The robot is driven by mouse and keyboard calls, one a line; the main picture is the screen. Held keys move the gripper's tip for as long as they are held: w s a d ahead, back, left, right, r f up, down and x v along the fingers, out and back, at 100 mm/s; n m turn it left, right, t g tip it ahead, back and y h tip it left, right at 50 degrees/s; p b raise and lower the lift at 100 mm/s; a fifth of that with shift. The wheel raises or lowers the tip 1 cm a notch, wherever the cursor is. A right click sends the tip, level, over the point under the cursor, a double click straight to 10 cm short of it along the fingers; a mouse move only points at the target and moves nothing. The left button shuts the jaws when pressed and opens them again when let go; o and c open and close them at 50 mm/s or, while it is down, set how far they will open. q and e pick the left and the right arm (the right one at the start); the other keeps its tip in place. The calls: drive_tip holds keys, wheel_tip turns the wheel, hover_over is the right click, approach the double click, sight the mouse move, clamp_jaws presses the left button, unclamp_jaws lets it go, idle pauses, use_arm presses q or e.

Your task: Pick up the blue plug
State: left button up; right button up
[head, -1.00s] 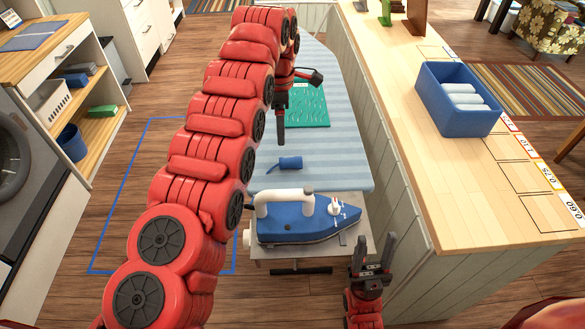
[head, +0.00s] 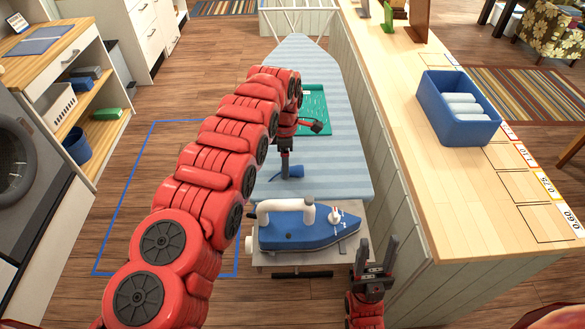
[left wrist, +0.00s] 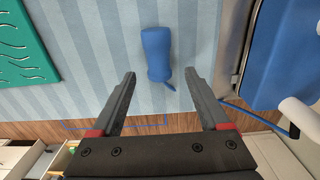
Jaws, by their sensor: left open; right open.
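The blue plug (head: 294,172) lies on the striped ironing board (head: 330,110), just beyond the iron. In the left wrist view the plug (left wrist: 157,52) lies ahead of and between the two fingers, apart from them, with a short cord stub at its lower end. My left gripper (left wrist: 160,98) is open and empty above the board. In the head view my left gripper (head: 285,165) partly covers the plug. My right gripper (head: 376,250) is open and empty, to the right of the iron.
A blue and white iron (head: 310,232) rests on the board's near end. A green mat (head: 314,100) lies farther up the board. A wooden counter (head: 440,190) with a blue bin (head: 458,120) runs along the right. Shelves (head: 88,120) stand at the left.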

use_arm(q)
drive_tip(key=shift+f, duration=1.45)
clamp_jaws()
idle(0.3)
